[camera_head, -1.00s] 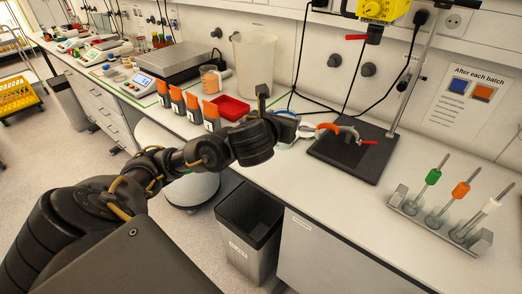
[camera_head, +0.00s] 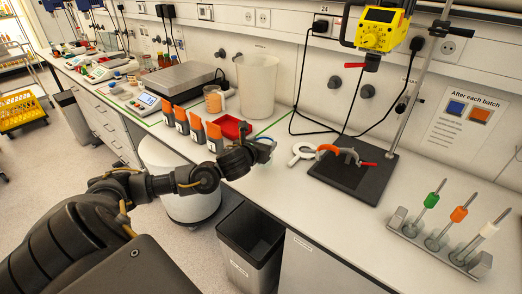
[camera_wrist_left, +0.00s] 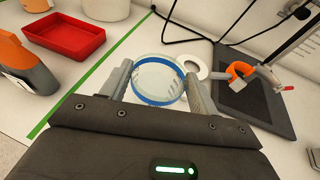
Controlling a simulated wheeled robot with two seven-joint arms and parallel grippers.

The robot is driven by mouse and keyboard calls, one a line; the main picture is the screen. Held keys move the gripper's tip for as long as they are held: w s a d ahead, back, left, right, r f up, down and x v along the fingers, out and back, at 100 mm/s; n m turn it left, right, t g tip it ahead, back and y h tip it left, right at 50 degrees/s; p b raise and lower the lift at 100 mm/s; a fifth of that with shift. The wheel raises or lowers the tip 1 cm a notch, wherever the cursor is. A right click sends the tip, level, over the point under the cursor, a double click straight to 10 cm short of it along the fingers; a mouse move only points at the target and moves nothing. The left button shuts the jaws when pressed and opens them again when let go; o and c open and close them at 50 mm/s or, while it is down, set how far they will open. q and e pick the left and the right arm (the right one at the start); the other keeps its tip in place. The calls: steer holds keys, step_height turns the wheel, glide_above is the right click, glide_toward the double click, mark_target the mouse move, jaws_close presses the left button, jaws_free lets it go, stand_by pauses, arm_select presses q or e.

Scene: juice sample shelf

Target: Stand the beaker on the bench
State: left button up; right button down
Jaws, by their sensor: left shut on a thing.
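The beaker (camera_wrist_left: 158,100) is clear, with a blue band around it. In the left wrist view it sits between the two fingers of my left gripper (camera_wrist_left: 158,80), which is shut on it. In the head view my left gripper (camera_head: 259,149) is over the front part of the white bench (camera_head: 290,205), and a bit of the beaker (camera_head: 269,142) shows past the wrist. I cannot tell whether the beaker's base touches the bench. My right gripper is not in view.
A white ring (camera_head: 301,153) lies right of the beaker, beside the dark stand base (camera_head: 352,178) with its orange clamp (camera_head: 328,149). A red tray (camera_head: 229,127) and orange-topped bottles stand left. A rack (camera_head: 435,240) stands right. Bare bench lies between.

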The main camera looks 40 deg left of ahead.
arm_select(q)
steer(key=shift+a+f+p, duration=0.2)
steer(key=shift+f+p, duration=0.45)
steer(key=shift+f, duration=0.9)
steer(key=shift+w+f, duration=0.1)
steer(key=shift+f, duration=0.2)
steer(key=shift+f, duration=0.1)
steer(key=o, duration=1.6)
steer(key=shift+o, duration=0.2)
